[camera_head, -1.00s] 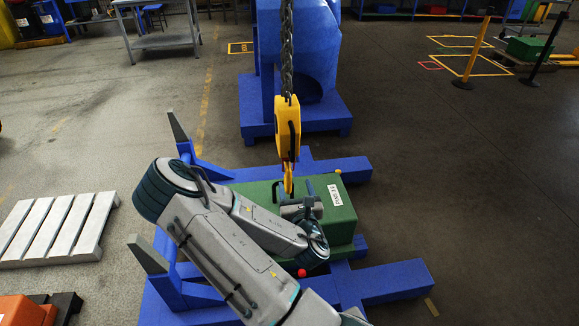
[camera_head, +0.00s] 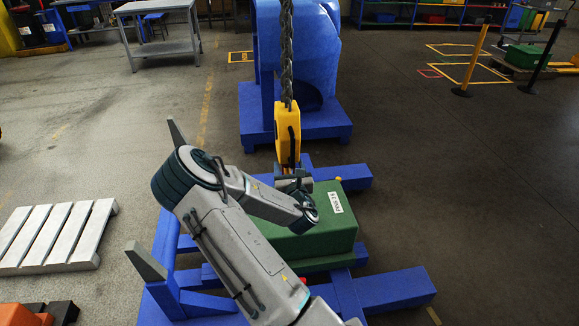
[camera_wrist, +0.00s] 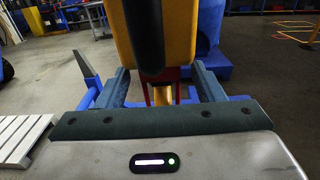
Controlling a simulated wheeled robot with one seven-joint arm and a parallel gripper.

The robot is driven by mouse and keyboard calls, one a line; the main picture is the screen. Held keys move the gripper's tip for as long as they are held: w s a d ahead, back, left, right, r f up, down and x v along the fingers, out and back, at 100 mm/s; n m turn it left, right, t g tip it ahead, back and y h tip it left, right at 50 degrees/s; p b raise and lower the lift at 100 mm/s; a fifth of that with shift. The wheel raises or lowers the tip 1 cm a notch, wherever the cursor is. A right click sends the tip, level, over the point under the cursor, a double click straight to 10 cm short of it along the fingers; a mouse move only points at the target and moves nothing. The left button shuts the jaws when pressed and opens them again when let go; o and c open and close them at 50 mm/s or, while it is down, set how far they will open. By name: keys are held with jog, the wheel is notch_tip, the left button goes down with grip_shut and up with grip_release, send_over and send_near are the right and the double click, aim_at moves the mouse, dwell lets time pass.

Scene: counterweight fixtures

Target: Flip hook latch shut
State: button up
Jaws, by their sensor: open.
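The yellow crane hook block (camera_head: 283,125) hangs on a dark chain above the green counterweight box (camera_head: 330,222). In the wrist view the yellow block (camera_wrist: 185,35) fills the top centre, with a black bar in front of it. A red part (camera_wrist: 171,74), perhaps the latch, shows just below the block. A smaller yellow part (camera_wrist: 161,95), likely the hook, is below that. My gripper (camera_wrist: 161,75) is open, with its two fingers apart on either side of these parts. In the head view my gripper (camera_head: 293,180) is at the block's lower end and hides the hook and latch.
The green box rests on a blue frame (camera_head: 390,285) with upright grey-tipped arms at its left. A blue stand (camera_head: 310,125) is close behind the chain. A pale slatted pallet (camera_head: 60,235) lies at left. The floor at right is mostly clear.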

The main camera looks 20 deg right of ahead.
jog(key=shift+w, duration=0.1)
grip_shut()
jog(key=shift+f, duration=0.1)
